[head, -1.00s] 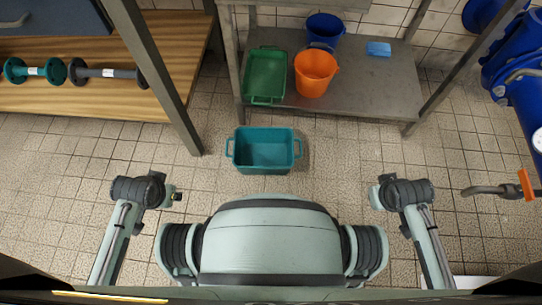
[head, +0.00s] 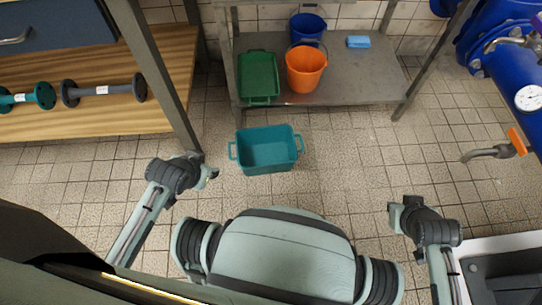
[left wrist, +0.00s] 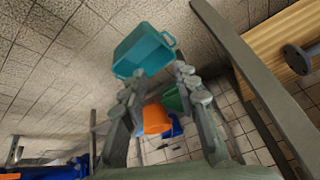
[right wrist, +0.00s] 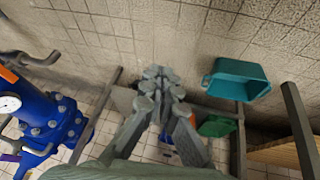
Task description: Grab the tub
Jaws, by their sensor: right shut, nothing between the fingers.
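The teal tub (head: 267,152) stands upright and empty on the tiled floor in front of the metal shelf, with a handle at each end. It also shows in the left wrist view (left wrist: 144,50) and at the right of the right wrist view (right wrist: 238,78). My left gripper (head: 213,174) is to the left of the tub and nearer to me, apart from it. In the left wrist view its fingers (left wrist: 152,82) are spread with nothing held. My right gripper (head: 393,212) is right of the tub and farther off. Its fingertips (right wrist: 161,82) meet, with nothing held.
A metal shelf (head: 360,78) behind the tub holds a green tray (head: 258,76), an orange bucket (head: 306,70), a blue bucket (head: 307,28) and a blue sponge (head: 358,42). A wooden bench (head: 130,112) is at left, blue pipework (head: 505,65) at right. Floor around the tub is clear.

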